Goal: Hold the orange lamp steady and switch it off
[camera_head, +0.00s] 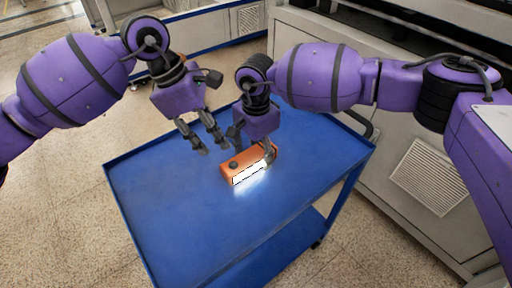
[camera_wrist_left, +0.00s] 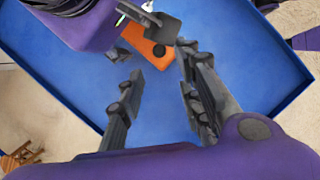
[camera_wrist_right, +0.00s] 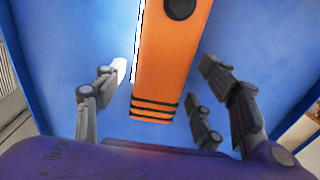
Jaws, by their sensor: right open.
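The orange lamp (camera_head: 226,171) lies on the blue cart top, its long white face lit and throwing a bright glow on the surface. A dark round knob (camera_head: 233,165) sits on its top, near its left end. My right gripper (camera_head: 252,156) is open and reaches down over the lamp. In the right wrist view the lamp (camera_wrist_right: 168,62) lies between the spread fingers, with gaps on both sides. My left gripper (camera_head: 213,147) is open and empty, above the cart to the left of the lamp. In the left wrist view the knob (camera_wrist_left: 158,50) shows ahead of its fingers.
The blue cart (camera_head: 170,225) has a raised rim and a lower shelf, and its top is otherwise clear. Grey machinery (camera_head: 420,175) stands close on the right. A blue-trimmed bench stands behind. My two grippers are close to each other.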

